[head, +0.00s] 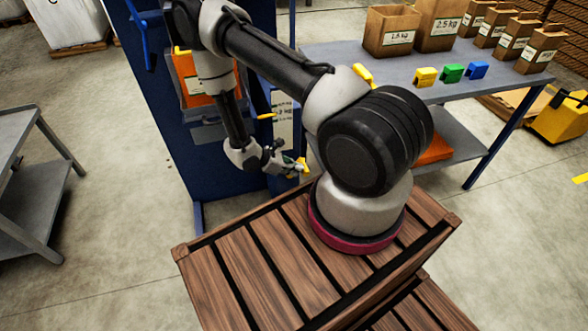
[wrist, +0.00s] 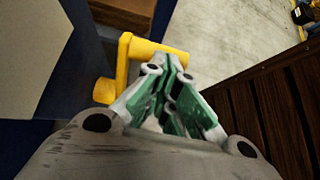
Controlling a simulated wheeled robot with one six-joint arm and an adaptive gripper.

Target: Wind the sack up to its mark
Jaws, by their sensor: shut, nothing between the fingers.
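A yellow crank-like handle (wrist: 128,62) with a round yellow knob (wrist: 104,91) shows in the wrist view, just beyond and left of my fingertips. A small part of the yellow handle (head: 303,164) shows beside my gripper in the head view. My gripper (wrist: 173,66) has green finger pads and is shut and empty; whether it touches the handle I cannot tell. In the head view my gripper (head: 290,165) is low in front of the blue machine. A white panel with a weight label (head: 283,112) and a small yellow pointer (head: 266,116) are above it. I cannot make out the sack or its mark.
The blue machine frame (head: 160,90) carries an orange part (head: 190,78). A grey table (head: 400,72) at right holds labelled cartons (head: 391,30) and yellow, green and blue blocks (head: 452,72). A slatted wooden crate (head: 250,270) stands in front.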

